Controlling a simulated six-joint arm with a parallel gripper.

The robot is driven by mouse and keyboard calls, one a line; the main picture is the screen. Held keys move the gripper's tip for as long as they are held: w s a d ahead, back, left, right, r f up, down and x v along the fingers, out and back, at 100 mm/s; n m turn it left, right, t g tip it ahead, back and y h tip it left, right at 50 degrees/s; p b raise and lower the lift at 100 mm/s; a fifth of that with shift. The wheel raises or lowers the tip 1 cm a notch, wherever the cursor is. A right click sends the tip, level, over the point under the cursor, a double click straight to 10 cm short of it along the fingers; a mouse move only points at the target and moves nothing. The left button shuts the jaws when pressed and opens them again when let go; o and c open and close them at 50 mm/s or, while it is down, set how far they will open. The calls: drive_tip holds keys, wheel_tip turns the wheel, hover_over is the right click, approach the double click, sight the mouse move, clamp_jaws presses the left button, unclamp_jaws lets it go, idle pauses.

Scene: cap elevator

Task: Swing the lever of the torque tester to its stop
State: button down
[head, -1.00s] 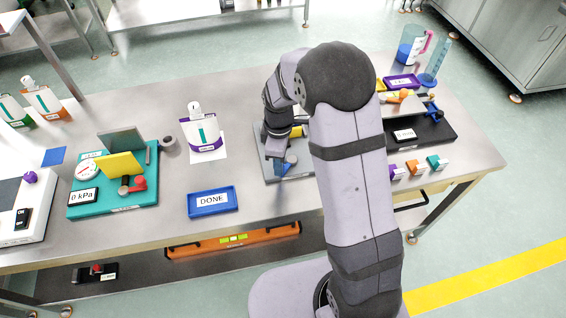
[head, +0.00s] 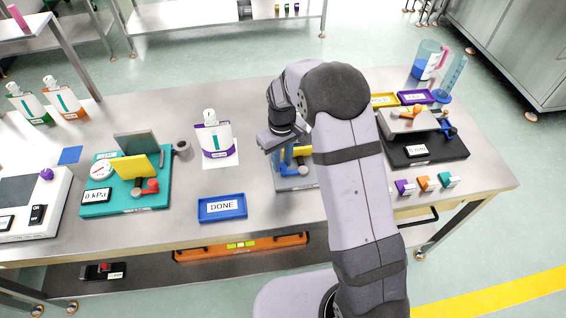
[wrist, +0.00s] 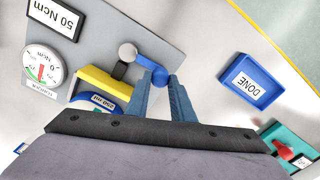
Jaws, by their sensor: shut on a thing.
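The torque tester shows in the wrist view as a grey plate (wrist: 165,35) with a round gauge (wrist: 40,65) and a display (wrist: 55,17) reading 50 Ncm. Its blue lever (wrist: 145,61) runs from a pale round hub (wrist: 127,52) to a blue knob (wrist: 160,78). My gripper (wrist: 165,82) is shut on the knob, with blue fingers on either side. In the head view my gripper (head: 287,165) is over the tester plate (head: 288,184), and my arm hides much of the tester. The gauge needle is too small to read surely.
A yellow block (wrist: 108,88) on the tester stands close to my fingers. A blue DONE tray (head: 222,208), a teal 0 kPa tester (head: 125,204) and a purple-banded bottle (head: 212,140) stand to the left. A black-based device (head: 430,150) is to the right.

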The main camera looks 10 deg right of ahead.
drive_tip(key=shift+w+r+m, duration=0.1)
drive_tip(key=shift+w+m, duration=0.1)
drive_tip(key=shift+m, duration=0.1)
drive_tip(key=c, duration=1.5)
unclamp_jaws()
drive_tip(key=shift+c, duration=0.2)
drive_tip(key=shift+r+b, duration=1)
drive_tip(key=shift+r, duration=2.65)
